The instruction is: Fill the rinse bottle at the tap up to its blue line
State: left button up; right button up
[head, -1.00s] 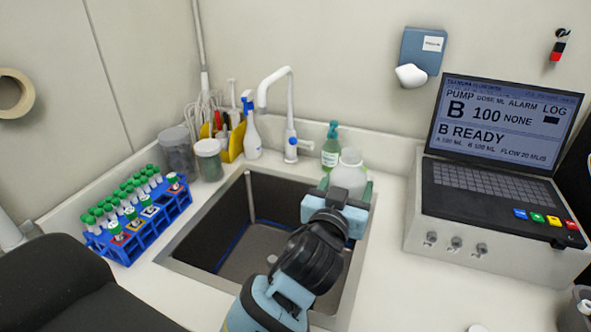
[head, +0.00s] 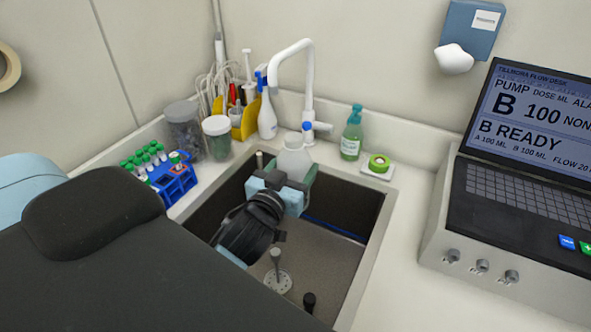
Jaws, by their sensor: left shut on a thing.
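The rinse bottle (head: 294,160) is a pale, whitish translucent bottle with an open neck. My left gripper (head: 283,185) is shut on it and holds it roughly upright over the back of the sink (head: 362,270). The gripper hides its lower part, and I cannot make out a blue line or a water level. The white tap (head: 308,85) stands behind the sink, with a blue-ended lever (head: 308,127). Its spout curves left and ends above and slightly left of the bottle's neck, apart from it. No water stream shows. My right gripper is not in view.
Left are lidded jars (head: 217,140), a spray bottle (head: 266,115) and a blue tube rack (head: 178,185). The pump console (head: 515,215) is at right.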

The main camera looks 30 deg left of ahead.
pick_arm(q)
jog(key=shift+w+a, duration=0.5)
jog(key=shift+a, duration=0.2)
jog(key=w+a, duration=0.8)
jog(key=a, duration=0.2)
jog(key=shift+a, duration=0.2)
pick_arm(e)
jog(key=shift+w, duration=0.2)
pick_arm(q)
jog(key=s+d, duration=0.2)
jog(key=s, duration=0.6)
jog(key=shift+d, duration=0.3)
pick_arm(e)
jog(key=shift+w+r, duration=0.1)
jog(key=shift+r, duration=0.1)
pick_arm(q)
jog(key=s+d+r, duration=0.1)
jog(key=s+d, duration=0.1)
jog(key=s, duration=0.3)
jog(key=shift+s, duration=0.4)
